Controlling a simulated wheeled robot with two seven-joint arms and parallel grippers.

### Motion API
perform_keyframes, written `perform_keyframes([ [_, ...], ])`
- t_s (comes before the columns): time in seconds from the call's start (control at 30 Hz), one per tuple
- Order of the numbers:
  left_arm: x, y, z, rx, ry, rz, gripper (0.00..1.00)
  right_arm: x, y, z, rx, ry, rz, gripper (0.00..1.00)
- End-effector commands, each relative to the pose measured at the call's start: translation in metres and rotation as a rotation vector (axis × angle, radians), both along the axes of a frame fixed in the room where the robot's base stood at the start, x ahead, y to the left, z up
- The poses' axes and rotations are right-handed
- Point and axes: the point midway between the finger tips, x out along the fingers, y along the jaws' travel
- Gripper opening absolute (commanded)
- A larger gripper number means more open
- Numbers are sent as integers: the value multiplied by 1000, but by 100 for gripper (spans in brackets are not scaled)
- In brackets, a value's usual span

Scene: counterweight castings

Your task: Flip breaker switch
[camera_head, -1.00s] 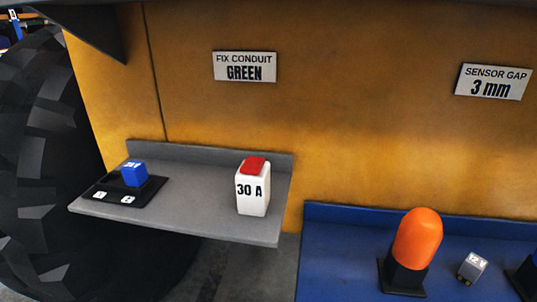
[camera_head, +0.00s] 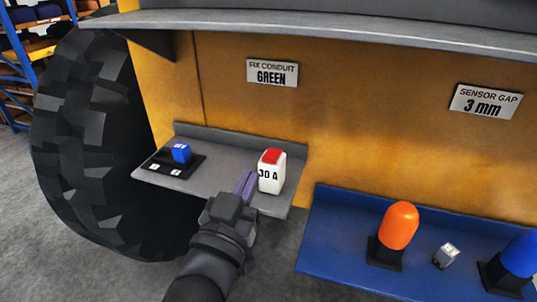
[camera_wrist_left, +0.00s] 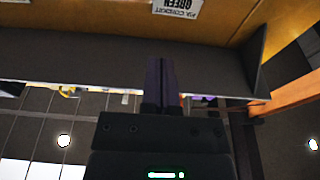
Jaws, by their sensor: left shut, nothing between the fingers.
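The breaker (camera_head: 270,174) is a white block marked "30 A" with a red switch (camera_head: 273,156) on top. It stands upright at the right end of the grey shelf (camera_head: 219,179). My left gripper (camera_head: 246,182) is shut and empty, its purple-grey fingers just left of the breaker in the head view. I cannot tell whether they touch it. In the left wrist view the shut fingers (camera_wrist_left: 161,80) point toward a dark panel, and the breaker does not show there. My right gripper is not in view.
The blue shelf (camera_head: 330,236) at right holds an orange lamp (camera_head: 400,225), a small grey block (camera_head: 446,255) and a blue lamp (camera_head: 520,256). A grey ledge (camera_head: 330,36) overhangs above. A large tire (camera_head: 90,140) stands left.

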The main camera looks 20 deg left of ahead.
Motion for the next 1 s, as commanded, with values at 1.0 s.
perform_keyframes([
  [1.0, 93, -3, -19, -1, 3, -1, 0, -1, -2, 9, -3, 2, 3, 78],
])
